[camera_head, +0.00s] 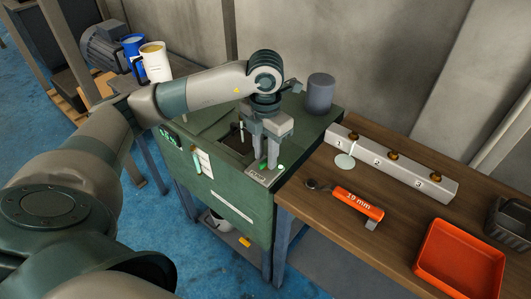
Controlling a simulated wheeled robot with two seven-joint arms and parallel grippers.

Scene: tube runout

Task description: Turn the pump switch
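My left gripper (264,160) points down over a small light control panel (263,178) at the front right corner of the green machine (213,192). Its two fingers stand apart with a gap between them. A small green part (263,164), perhaps the pump switch, shows low between the fingertips. The fingers hide much of it, and I cannot tell whether they touch it. Another small green spot (280,168) shows just right of the fingers. My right gripper is not in view.
A grey cylinder (320,93) stands on the machine's back corner. On the wooden bench (323,222) are a numbered block (398,170), an orange 19 mm wrench (358,202), a red tray (459,262) and a dark bin (508,222). Mugs (156,64) stand at back left.

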